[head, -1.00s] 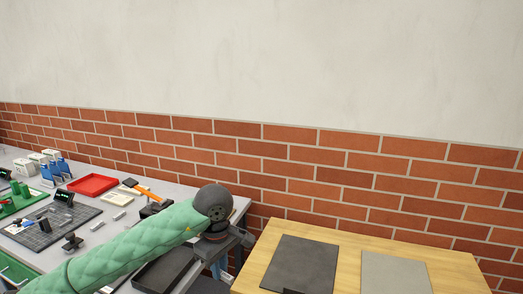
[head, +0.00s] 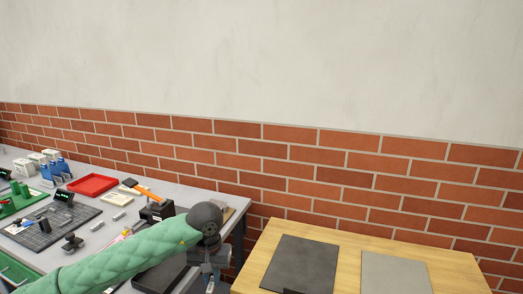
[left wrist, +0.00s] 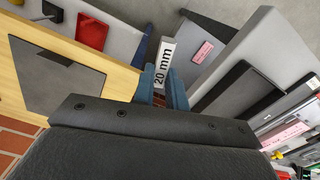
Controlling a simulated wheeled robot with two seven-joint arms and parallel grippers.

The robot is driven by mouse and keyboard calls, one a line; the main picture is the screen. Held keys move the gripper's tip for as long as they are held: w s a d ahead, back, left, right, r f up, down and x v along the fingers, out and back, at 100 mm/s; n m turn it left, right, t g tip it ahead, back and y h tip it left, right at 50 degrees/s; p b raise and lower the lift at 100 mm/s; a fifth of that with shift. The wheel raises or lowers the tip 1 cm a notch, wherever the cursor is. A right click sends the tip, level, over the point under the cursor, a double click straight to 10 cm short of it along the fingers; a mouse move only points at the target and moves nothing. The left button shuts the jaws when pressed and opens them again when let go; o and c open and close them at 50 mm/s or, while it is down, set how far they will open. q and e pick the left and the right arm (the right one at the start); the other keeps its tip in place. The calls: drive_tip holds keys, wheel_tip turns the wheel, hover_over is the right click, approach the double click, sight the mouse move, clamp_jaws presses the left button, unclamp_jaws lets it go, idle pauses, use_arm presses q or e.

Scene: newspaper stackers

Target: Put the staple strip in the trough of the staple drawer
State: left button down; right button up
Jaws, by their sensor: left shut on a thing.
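My left gripper (left wrist: 164,90) has blue fingers and is shut on a pale grey bar (left wrist: 166,52) marked "20 mm". The bar sticks out past the fingertips; I take it for the staple strip. In the head view my left gripper (head: 210,283) points down beside the right end of the grey bench, and the bar is hard to make out there. A black stapler-like device with an orange handle (head: 149,194) stands on the bench behind my arm. I cannot pick out the staple drawer or its trough for certain. My right gripper is not in view.
The grey bench holds a red tray (head: 92,184), a cream tray (head: 115,200), small silver pieces (head: 118,215) and a dark tray (head: 158,277) partly behind my arm. A wooden table (head: 345,252) with dark and light mats stands to the right, across a gap.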

use_arm(q)
drive_tip(key=s+a+f, duration=0.4)
drive_tip(key=a+f, duration=0.3)
drive_tip(key=f, duration=0.2)
drive_tip(key=shift+s+n, duration=0.15)
drive_tip(key=shift+n, duration=0.25)
drive_tip(key=shift+f, duration=0.1)
